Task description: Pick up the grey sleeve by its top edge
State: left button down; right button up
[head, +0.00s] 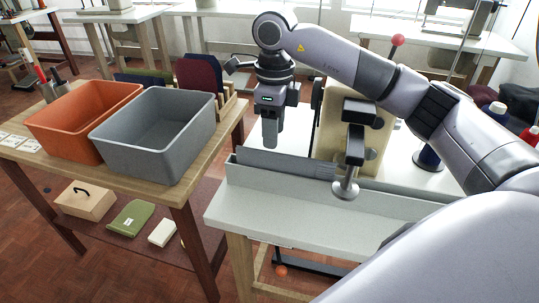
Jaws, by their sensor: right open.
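The grey sleeve (285,164) lies in a light grey trough (248,178) along the front of the white sewing table (310,228). Its top edge shows above the trough's front wall, and its lower part is hidden. My right gripper (269,143) points down just above the sleeve's left half, open, with its fingers seen edge-on. I see no sleeve between the fingers; whether the tips touch the top edge I cannot tell. My left gripper is not in view.
A sewing machine (337,130) with a dark arm and round foot (345,188) stands right of the gripper, by the sleeve's right end. On the left wooden table (190,190) are an orange bin (60,135), a grey bin (150,160) and a rack of coloured pieces (200,80).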

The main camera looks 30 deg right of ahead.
aim_at(274, 152)
jog(key=shift+w+d+f, duration=0.1)
jog(key=shift+w+f, duration=0.1)
jog(key=f, duration=0.5)
jog(key=shift+s+f, duration=0.15)
jog(key=shift+s, duration=0.2)
jog(key=shift+f, duration=0.65)
jog(key=shift+w, duration=0.1)
grip_shut()
